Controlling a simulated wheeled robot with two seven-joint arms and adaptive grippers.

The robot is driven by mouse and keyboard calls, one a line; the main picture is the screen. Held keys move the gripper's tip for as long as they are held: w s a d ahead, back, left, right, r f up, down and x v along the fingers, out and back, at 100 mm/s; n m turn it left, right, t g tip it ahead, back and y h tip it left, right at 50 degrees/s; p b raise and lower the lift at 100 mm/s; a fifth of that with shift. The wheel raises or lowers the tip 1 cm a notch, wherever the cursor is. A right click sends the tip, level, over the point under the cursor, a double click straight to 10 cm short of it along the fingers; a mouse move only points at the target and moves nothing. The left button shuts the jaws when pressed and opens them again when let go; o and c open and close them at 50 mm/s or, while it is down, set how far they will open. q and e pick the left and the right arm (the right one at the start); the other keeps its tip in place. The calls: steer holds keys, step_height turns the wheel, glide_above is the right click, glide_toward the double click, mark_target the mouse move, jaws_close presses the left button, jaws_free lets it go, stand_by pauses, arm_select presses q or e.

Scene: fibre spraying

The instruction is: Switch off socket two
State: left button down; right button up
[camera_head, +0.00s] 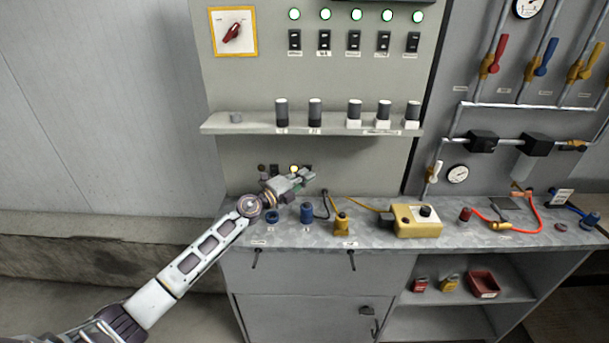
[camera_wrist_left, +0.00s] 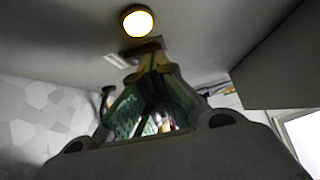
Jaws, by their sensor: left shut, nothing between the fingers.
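My left gripper (camera_head: 309,176) is shut and empty, held close to the lower grey panel just above the bench. In the wrist view its green-padded fingertips (camera_wrist_left: 154,62) are closed together, right by a small dark switch (camera_wrist_left: 148,46) under a lit yellow lamp (camera_wrist_left: 138,20). I cannot tell whether they touch it. In the head view the lit lamp (camera_head: 293,168) glows just above the gripper. Dark, unlit lamps or switches (camera_head: 268,169) sit to its left. The gripper partly hides this row, and I cannot read which is socket two. My right gripper is not in view.
Blue connectors (camera_head: 307,213) and a yellow connector (camera_head: 341,224) stand on the metal bench (camera_head: 380,235) below the gripper. A yellow control box (camera_head: 415,220) is to the right. A shelf (camera_head: 240,127) with several dark cylinders juts out above.

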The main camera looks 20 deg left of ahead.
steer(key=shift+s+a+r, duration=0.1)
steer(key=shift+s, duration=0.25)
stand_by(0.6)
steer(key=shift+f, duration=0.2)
